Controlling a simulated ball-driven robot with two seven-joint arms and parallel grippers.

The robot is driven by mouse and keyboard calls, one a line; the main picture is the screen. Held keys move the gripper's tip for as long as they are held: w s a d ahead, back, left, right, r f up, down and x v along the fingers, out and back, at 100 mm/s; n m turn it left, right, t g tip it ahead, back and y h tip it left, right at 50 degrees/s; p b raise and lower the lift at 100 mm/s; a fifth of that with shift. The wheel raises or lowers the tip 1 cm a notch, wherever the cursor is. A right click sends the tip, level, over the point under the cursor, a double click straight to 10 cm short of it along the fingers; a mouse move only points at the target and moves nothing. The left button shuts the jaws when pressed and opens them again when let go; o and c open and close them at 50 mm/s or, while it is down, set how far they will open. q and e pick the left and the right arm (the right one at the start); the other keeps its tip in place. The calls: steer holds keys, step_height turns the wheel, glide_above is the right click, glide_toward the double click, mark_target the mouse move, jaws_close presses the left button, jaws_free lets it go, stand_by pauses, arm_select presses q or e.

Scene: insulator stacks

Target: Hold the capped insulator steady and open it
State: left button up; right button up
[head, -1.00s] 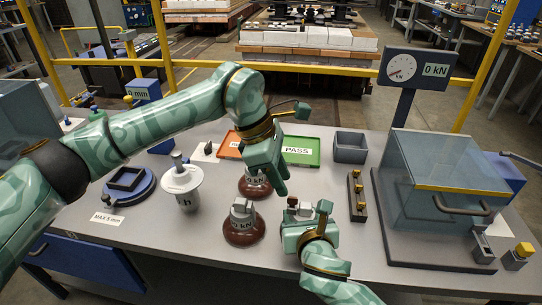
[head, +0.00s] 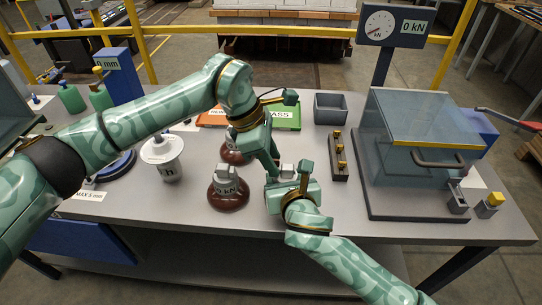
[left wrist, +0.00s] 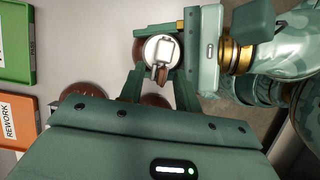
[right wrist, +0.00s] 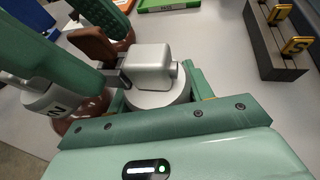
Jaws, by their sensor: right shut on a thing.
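The capped insulator has a pale grey metal cap (right wrist: 150,65) with a brown piece (right wrist: 92,46) at its side. Its cap (left wrist: 160,50) also shows in the left wrist view. My right gripper (head: 287,183) is shut on it and mostly hides it in the head view. My left gripper (left wrist: 158,78) is open just beside the cap, its two fingers apart on either side of the brown piece. I cannot tell whether they touch it. In the head view my left gripper (head: 270,168) reaches down close to my right one.
A brown insulator (head: 228,190) marked kN stands left of my grippers, with another (head: 232,153) behind it. A white vessel (head: 163,160) is further left. Orange and green trays (head: 285,117), a grey bin (head: 330,108), a dark rack (head: 339,158) and a clear-covered box (head: 420,130) surround the area.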

steer(key=shift+f, duration=0.1)
arm_select(q)
steer(key=v, duration=1.2)
steer(key=shift+d, duration=0.1)
arm_select(e)
steer(key=o, duration=1.5)
steer(key=shift+c, duration=0.2)
